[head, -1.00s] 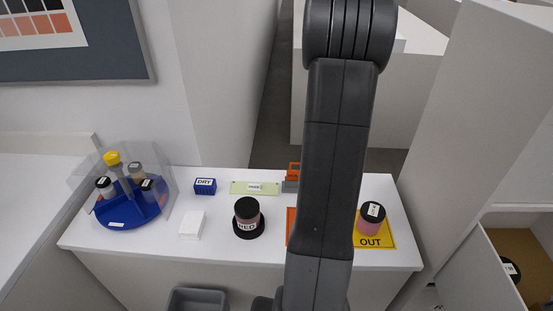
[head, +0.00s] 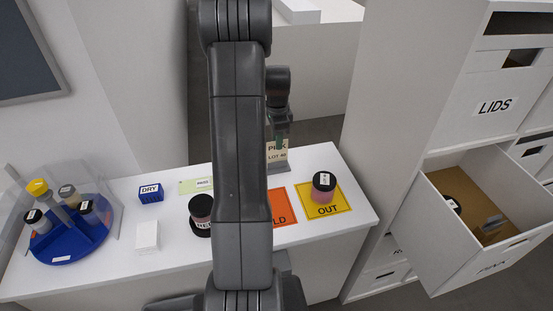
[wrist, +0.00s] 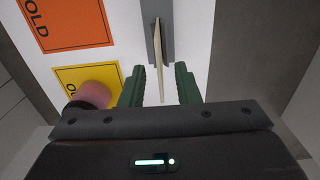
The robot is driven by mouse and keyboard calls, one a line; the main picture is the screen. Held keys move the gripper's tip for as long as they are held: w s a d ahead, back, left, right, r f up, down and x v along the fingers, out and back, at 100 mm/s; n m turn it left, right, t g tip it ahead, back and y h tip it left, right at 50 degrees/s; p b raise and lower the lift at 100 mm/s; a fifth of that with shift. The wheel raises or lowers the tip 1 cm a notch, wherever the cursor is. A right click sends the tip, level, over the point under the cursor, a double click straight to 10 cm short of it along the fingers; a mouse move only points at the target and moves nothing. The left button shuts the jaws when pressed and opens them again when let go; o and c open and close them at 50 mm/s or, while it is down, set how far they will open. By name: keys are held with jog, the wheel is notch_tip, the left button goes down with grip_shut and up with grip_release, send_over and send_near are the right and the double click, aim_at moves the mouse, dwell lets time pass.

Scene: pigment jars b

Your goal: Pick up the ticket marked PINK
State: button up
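The ticket marked PINK (head: 277,151) is a cream card with dark print. It stands upright at the back of the white table, with a grey base (head: 283,164) under it. In the wrist view the ticket (wrist: 159,55) shows nearly edge-on as a thin strip above the grey base (wrist: 161,32). My gripper (wrist: 160,75) is open, its green fingers on either side of the ticket's near end, with a gap showing on each side. In the head view my arm hides part of the ticket's surroundings, and my fingers are hard to make out there.
An orange HOLD mat (head: 284,207) and a yellow OUT mat (head: 341,200) bearing a pink jar (head: 323,186) lie close by. A RED jar (head: 201,211), DRY block (head: 151,193) and blue rack (head: 75,243) stand left. An open drawer (head: 472,262) juts out at right.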

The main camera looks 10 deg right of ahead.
aim_at(277, 154)
jog(key=shift+f+b, duration=1.55)
jog(key=shift+f, duration=1.25)
jog(key=shift+r, duration=0.1)
grip_shut()
